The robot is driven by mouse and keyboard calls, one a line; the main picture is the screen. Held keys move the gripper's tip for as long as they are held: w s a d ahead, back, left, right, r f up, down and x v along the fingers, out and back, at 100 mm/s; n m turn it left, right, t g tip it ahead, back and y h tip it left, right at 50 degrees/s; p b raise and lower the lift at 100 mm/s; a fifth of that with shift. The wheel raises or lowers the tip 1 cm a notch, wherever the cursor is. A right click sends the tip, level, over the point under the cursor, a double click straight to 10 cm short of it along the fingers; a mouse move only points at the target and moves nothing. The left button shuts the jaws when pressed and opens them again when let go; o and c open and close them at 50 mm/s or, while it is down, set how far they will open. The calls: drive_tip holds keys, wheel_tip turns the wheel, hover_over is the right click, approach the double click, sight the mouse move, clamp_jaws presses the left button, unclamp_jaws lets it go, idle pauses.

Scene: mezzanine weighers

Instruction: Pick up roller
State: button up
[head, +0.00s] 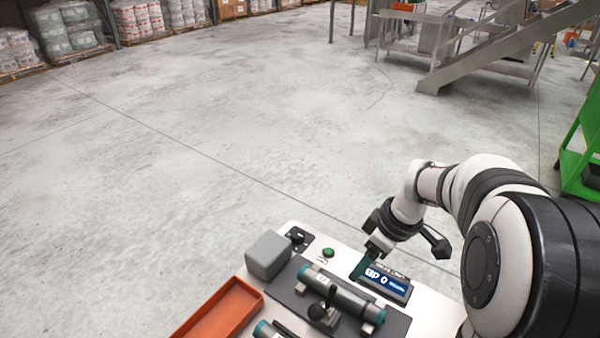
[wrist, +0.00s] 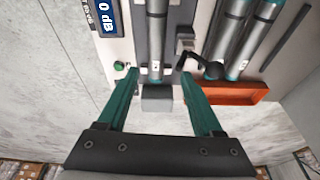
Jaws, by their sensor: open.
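A grey roller with teal ends (head: 343,293) lies on a dark plate on the white bench. It also shows in the wrist view (wrist: 157,35), running away from me at top centre. More rollers (wrist: 232,38) lie to its right in that view, by an orange tray. One teal-ended roller (head: 268,329) shows at the bottom edge of the head view. My gripper (wrist: 160,73) is open and empty, its teal fingers spread to either side of the near roller end in the picture. In the head view my gripper (head: 364,266) is over the display side of the bench.
A grey block (head: 268,255) stands at the plate's end. A black-knobbed lever (head: 320,311) stands beside the roller. A display unit (head: 385,282), a green button (head: 328,252) and an orange tray (head: 222,312) are close by. Open concrete floor surrounds the bench.

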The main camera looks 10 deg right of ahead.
sight(343, 290)
drive_tip(key=shift+n, duration=0.3)
drive_tip(key=x, duration=1)
drive_tip(key=d+x, duration=0.1)
drive_tip(key=x, duration=0.5)
drive_tip(key=shift+w+a+f, duration=0.1)
drive_tip(key=shift+w+f, duration=0.05)
drive_tip(key=shift+w, duration=0.1)
clamp_jaws()
